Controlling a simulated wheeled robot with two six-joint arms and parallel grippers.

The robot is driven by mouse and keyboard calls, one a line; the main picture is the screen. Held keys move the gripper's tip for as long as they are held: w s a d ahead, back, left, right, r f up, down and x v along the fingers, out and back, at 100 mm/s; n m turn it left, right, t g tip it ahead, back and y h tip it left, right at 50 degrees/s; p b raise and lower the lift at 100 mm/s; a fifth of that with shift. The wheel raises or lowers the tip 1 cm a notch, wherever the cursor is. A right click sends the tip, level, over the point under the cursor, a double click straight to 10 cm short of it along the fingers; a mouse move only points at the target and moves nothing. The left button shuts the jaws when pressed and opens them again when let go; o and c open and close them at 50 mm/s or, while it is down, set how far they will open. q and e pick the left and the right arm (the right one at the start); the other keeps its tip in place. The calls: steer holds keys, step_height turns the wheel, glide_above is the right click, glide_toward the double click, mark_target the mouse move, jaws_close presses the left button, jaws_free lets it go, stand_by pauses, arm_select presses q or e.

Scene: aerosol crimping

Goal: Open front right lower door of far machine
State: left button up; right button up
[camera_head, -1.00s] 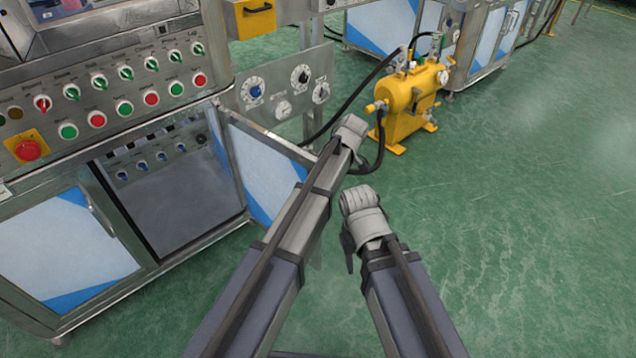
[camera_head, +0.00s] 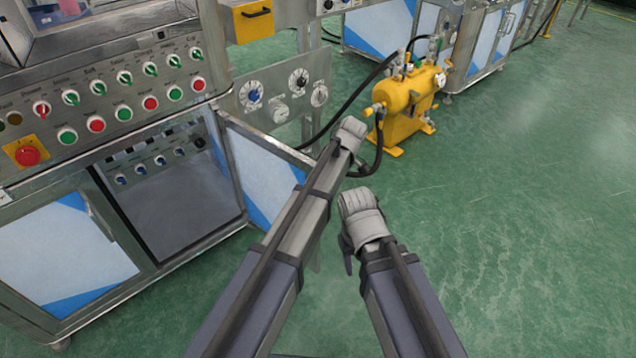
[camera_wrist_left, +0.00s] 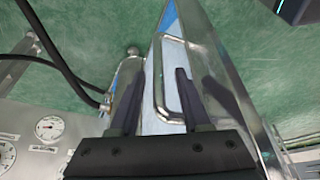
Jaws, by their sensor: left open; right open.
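The lower right door (camera_head: 262,172), a white and blue panel in a metal frame, stands swung out from the machine with the control panel (camera_head: 110,95). Its outer edge is hidden behind my left arm in the head view. In the left wrist view, the door (camera_wrist_left: 171,55) runs up between the fingers of my left gripper (camera_wrist_left: 155,82), with its bent metal handle (camera_wrist_left: 160,95). The left gripper is open; contact with the handle cannot be told. My right gripper (camera_head: 348,252) is open, apart from the door, over the floor; its fingers are mostly hidden.
The cabinet's inside (camera_head: 175,205) is exposed beside the shut left door (camera_head: 62,255). A gauge panel (camera_head: 283,95) is behind the open door. A yellow tank (camera_head: 402,98) with black hoses stands beyond my left arm. The green floor (camera_head: 520,210) at right is clear.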

arm_select(q)
steer(key=p+v, duration=0.6)
steer(key=v, duration=0.1)
steer(key=shift+r, duration=0.1)
